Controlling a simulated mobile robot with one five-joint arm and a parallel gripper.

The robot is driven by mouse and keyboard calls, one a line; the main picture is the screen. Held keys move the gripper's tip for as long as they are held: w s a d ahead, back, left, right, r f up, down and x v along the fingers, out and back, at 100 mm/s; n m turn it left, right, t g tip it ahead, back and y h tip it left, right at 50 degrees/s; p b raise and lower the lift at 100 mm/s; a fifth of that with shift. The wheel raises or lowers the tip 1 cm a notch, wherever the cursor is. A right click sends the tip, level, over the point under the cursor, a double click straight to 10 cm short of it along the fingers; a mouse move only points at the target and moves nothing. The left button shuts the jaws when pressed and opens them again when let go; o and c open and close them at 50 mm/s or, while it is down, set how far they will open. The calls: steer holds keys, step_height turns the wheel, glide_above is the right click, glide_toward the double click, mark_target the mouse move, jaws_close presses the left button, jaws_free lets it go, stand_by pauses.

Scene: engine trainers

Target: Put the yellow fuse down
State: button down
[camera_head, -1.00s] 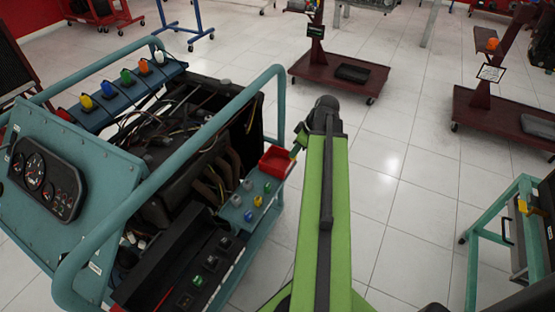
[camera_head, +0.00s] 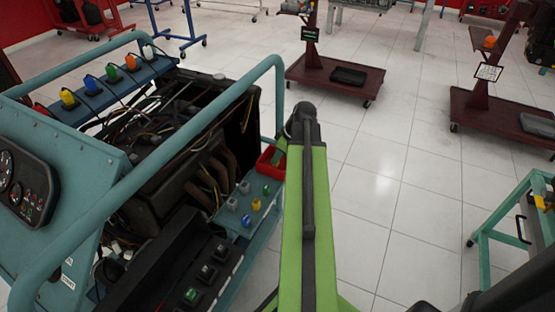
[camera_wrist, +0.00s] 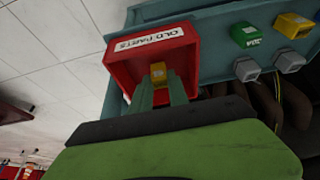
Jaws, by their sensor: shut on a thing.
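A yellow fuse (camera_wrist: 158,72) is between the green fingers of my gripper (camera_wrist: 161,86) in the wrist view. My gripper is shut on it and holds it in front of or within the open red box (camera_wrist: 186,45) labelled "OLD PARTS". I cannot tell whether the fuse touches the box floor. In the head view, the red box (camera_head: 267,168) sits at the side of the teal engine trainer, partly hidden by my arm. My gripper (camera_head: 279,148) is small there, and the held fuse is hidden.
A teal panel beside the box carries a green fuse (camera_wrist: 245,35), another yellow fuse (camera_wrist: 293,25) and grey fuses (camera_wrist: 247,70). The trainer's teal tube frame (camera_head: 279,95) rises close to my arm. Open tiled floor lies to the right.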

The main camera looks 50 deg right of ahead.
steer(key=shift+f+b, duration=0.3)
steer(key=shift+f, duration=0.05)
steer(key=c, duration=1.3)
jaws_free()
steer(key=shift+r, duration=0.15)
steer(key=shift+r+p, duration=0.3)
steer(key=shift+p, duration=0.15)
steer(key=p+v, duration=1.1)
steer(key=v, duration=0.1)
